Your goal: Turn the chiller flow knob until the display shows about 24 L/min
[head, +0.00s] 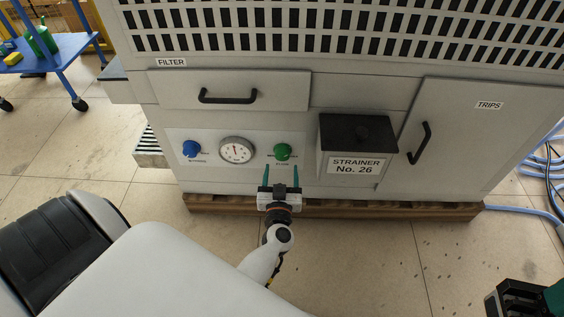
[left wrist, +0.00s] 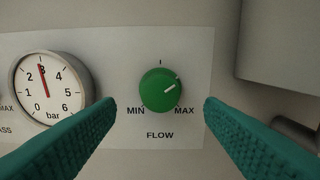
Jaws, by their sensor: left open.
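The green flow knob (head: 283,152) sits on the light panel at the lower front of the chiller. In the left wrist view the knob (left wrist: 160,90) is labelled FLOW, with MIN at its left and MAX at its right. Its white mark points to the upper right, towards the MAX side. My left gripper (head: 282,172) is open just in front of the panel, below the knob in the head view. In the left wrist view its teal fingers (left wrist: 158,130) stand either side of the knob, apart from it. I see no L/min display in these frames.
A round bar gauge (head: 237,150) reads near 3, with a blue knob (head: 191,148) to its left. A dark-lidded strainer box (head: 355,140) juts out right of the green knob. A black and teal object (head: 518,298) is cut off at lower right.

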